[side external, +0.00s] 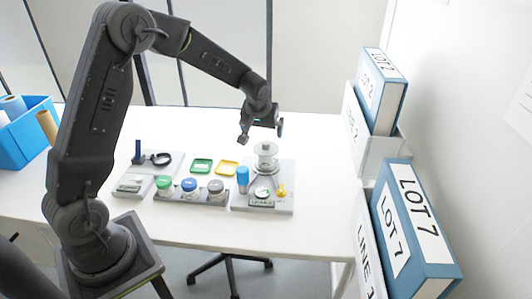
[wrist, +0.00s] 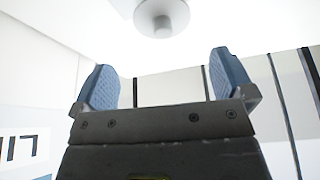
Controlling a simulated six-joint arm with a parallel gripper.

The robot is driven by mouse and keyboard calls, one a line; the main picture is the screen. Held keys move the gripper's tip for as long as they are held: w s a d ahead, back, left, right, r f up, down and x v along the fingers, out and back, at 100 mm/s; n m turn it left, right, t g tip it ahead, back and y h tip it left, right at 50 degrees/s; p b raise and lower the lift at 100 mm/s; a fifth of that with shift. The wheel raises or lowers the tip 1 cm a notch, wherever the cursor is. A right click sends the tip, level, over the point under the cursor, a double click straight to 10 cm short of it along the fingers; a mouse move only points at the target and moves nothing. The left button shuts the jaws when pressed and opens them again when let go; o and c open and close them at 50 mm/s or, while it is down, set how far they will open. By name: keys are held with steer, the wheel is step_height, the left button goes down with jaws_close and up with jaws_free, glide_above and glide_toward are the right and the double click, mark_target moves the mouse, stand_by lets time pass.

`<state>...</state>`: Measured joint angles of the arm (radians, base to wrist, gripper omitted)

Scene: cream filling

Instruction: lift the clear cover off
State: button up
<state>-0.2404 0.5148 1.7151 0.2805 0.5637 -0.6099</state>
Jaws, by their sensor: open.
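The clear cover (side external: 266,160), a small see-through jar-like piece with a knob on top, stands upright on the grey station at the right of the table. In the wrist view a pale round shape with a knob, which looks like the cover (wrist: 155,12), shows at the top edge, partly cut off. My gripper (side external: 261,132) is just above the cover, apart from it, with its fingers spread. The wrist view shows the two blue finger pads (wrist: 163,80) wide apart with nothing between them. What is inside the cover is too small to tell.
Beside the cover are a dial (side external: 262,191), a yellow piece (side external: 282,190) and a blue cylinder (side external: 242,179). Several capped jars (side external: 190,187) stand in a row to the left, with green (side external: 201,166) and yellow (side external: 227,167) frames behind. Binders (side external: 412,225) stand at the right.

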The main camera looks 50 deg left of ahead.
mark_target(266, 148)
steer(key=x, duration=1.3)
steer(key=shift+s, duration=0.15)
steer(key=shift+c, duration=0.3)
steer(key=c, duration=0.6)
